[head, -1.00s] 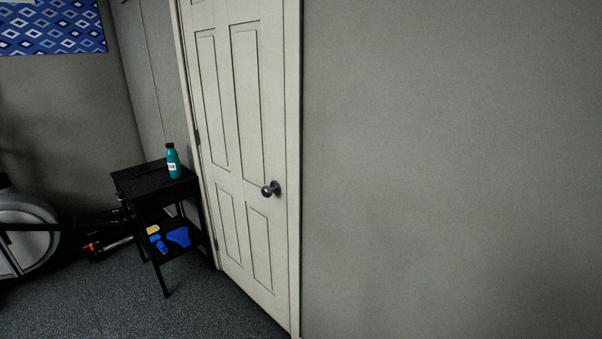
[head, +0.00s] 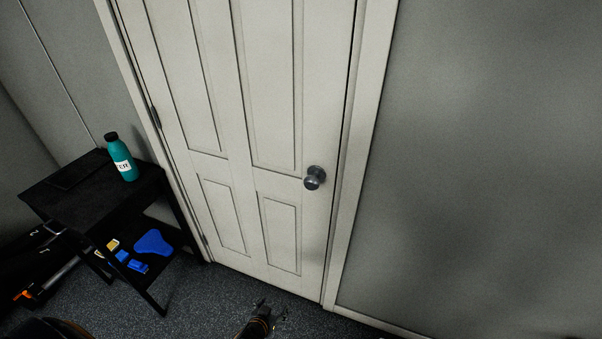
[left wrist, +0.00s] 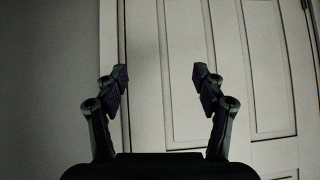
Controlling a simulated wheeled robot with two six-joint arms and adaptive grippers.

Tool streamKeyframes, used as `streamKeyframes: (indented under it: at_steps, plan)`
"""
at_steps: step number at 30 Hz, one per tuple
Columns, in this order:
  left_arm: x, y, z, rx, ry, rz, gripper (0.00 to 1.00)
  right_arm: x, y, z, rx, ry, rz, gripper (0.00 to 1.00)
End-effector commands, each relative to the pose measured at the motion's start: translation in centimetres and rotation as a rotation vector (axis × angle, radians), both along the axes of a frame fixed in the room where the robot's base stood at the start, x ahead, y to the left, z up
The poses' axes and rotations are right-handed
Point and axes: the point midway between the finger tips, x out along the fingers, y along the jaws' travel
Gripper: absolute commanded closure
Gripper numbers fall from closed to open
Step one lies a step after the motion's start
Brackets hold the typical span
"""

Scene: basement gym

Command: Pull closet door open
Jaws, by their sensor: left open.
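The closet door (head: 245,182) is a white panelled door, shut in its frame, with hinges on its left side. Its round dark metal knob (head: 315,177) sits near the right edge. My left gripper (head: 270,307) shows low in the head view, below and left of the knob, in front of the door's foot. It is open and empty. In the left wrist view its two fingers (left wrist: 160,85) stand apart, with door panels behind them; the knob does not show there. My right gripper is not in view.
A small black shelf table (head: 90,195) stands left of the door, with a teal bottle (head: 122,158) on top and blue items (head: 152,243) on its lower shelf. A bare grey wall (head: 490,170) lies to the right. Dark carpet (head: 215,300) in front of the door looks clear.

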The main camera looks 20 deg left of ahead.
Motion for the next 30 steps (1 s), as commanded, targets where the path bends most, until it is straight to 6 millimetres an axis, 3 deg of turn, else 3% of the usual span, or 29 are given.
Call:
streamKeyframes:
  at_steps: [1, 3, 6, 9, 10, 12, 14, 20, 30]
  plan:
    - [4.4, -0.8, 6.7, -0.010, -0.135, -0.006, 0.30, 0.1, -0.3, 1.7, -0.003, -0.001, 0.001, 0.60]
    - [8.9, -1.6, 14.5, -0.025, -0.303, -0.015, 0.30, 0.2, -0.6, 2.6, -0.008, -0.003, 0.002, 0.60]
    - [12.8, -2.5, 24.3, -0.044, -0.499, -0.030, 0.30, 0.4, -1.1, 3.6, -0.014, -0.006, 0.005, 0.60]
    - [14.5, -3.1, 31.3, -0.054, -0.633, -0.044, 0.30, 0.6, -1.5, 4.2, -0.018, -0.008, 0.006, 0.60]
    - [14.8, -3.2, 32.8, -0.057, -0.662, -0.048, 0.30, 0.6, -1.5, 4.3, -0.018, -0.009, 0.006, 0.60]
    - [15.1, -3.4, 35.1, -0.061, -0.705, -0.053, 0.30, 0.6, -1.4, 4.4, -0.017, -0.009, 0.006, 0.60]
    - [15.3, -3.4, 36.0, -0.062, -0.725, -0.055, 0.30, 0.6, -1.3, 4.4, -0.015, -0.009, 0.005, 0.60]
    - [15.9, -3.5, 36.3, -0.062, -0.733, -0.056, 0.30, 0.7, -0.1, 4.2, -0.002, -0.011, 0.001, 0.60]
    - [22.7, -3.7, 36.1, -0.061, -0.732, -0.056, 0.30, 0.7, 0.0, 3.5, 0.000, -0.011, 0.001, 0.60]
